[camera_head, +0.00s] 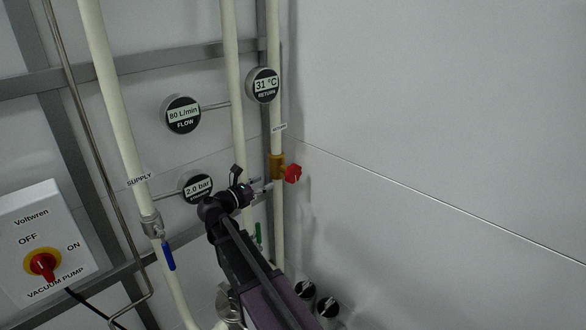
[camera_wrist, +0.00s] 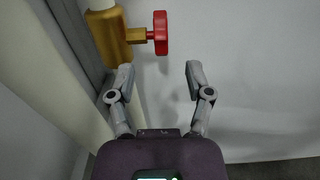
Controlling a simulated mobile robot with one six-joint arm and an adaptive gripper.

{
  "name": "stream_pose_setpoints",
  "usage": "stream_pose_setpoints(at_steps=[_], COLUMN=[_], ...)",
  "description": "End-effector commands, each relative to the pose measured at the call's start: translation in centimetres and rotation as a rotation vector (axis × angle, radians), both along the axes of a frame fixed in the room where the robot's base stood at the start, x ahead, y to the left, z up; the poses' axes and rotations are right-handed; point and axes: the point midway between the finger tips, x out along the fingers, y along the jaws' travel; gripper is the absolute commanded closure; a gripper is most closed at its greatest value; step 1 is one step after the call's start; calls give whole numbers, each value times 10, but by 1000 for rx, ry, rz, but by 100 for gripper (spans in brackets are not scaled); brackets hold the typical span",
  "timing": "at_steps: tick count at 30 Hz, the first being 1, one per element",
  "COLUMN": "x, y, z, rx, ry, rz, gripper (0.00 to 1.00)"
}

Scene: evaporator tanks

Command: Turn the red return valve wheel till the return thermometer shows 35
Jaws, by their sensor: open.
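The red return valve wheel (camera_head: 292,173) sits on a brass valve body (camera_head: 277,166) on the cream return pipe, with its stem pointing right. In the wrist view the red wheel (camera_wrist: 161,33) shows edge-on, just ahead of the fingertips and between their lines. My gripper (camera_wrist: 159,76) is open and empty, its two fingers apart, not touching the wheel. In the head view my gripper (camera_head: 262,187) is at the left of the wheel and slightly below it. The return thermometer (camera_head: 263,85) above reads 31 °C.
The flow gauge (camera_head: 183,114) reads 80 L/min and a pressure gauge (camera_head: 197,187) reads 2.0 bar. The supply pipe (camera_head: 115,100) has a blue lever (camera_head: 168,256). A vacuum pump switch box (camera_head: 42,243) is at left. The wall right of the wheel is bare.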

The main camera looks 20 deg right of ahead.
Motion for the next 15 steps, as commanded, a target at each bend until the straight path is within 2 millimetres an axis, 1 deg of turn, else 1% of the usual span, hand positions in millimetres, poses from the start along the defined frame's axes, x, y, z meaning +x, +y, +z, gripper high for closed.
stream_pose_setpoints(at_steps=[5,8,15], x=[4,7,18], y=[-9,-19,-48], z=[0,0,0], rx=[0,0,0], ry=[0,0,0], rz=[-1,-2,-2], gripper=[34,34,34])
